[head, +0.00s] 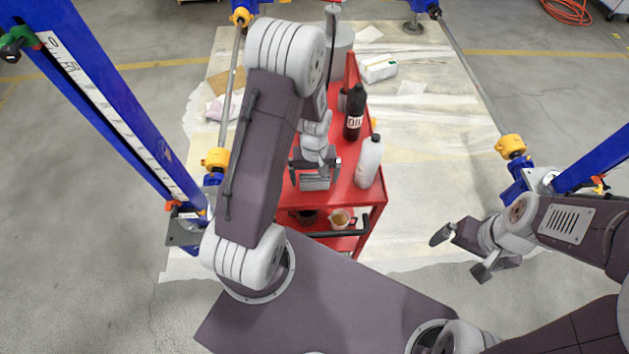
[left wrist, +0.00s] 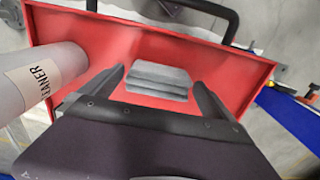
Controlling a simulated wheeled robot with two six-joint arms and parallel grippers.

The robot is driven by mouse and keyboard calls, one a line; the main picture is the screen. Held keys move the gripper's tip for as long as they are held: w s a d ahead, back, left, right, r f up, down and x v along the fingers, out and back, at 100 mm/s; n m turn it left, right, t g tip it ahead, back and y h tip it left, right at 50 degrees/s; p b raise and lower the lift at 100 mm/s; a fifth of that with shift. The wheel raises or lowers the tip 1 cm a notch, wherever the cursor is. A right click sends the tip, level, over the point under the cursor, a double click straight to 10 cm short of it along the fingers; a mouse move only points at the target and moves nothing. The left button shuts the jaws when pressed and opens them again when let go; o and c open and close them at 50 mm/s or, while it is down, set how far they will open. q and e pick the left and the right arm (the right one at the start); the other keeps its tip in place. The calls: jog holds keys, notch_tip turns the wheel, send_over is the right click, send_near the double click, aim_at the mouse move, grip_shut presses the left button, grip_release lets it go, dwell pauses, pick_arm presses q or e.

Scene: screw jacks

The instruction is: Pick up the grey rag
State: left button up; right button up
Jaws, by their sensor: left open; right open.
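The grey rag (head: 316,183) lies folded in a small stack on the red cart's top, near its front edge. It also shows in the left wrist view (left wrist: 158,80), between and ahead of my fingers. My left gripper (head: 315,171) is open above the cart top, its fingers on either side of the rag. Whether the fingers touch it, I cannot tell. In the left wrist view my left gripper (left wrist: 160,88) shows nothing held. My right gripper (head: 461,254) is open and empty, out over the floor to the right of the cart.
The red cart (head: 346,190) also carries a white cleaner bottle (head: 369,163), close on the right of the rag, and a dark oil bottle (head: 354,113) behind it. A cup (head: 341,219) stands on the lower shelf. Blue posts (head: 105,95) flank the cart. The floor between them is partly sheeted.

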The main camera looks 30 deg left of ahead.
pick_arm(q)
notch_tip(320, 180, down, 2)
jog(key=shift+w+f, duration=0.1)
jog(key=shift+w, duration=0.05)
jog(key=c, duration=1.2)
jog(key=shift+o, duration=0.2)
jog(key=shift+r, duration=0.25)
jog(key=shift+r, duration=0.3)
jog(key=r, duration=0.4)
jog(key=shift+s+d, duration=0.35)
jog(key=shift+s, duration=0.05)
jog(key=s+d+r, duration=0.6)
jog(key=s, duration=0.2)
jog(key=shift+s+d, duration=0.25)
jog(key=shift+s, duration=0.05)
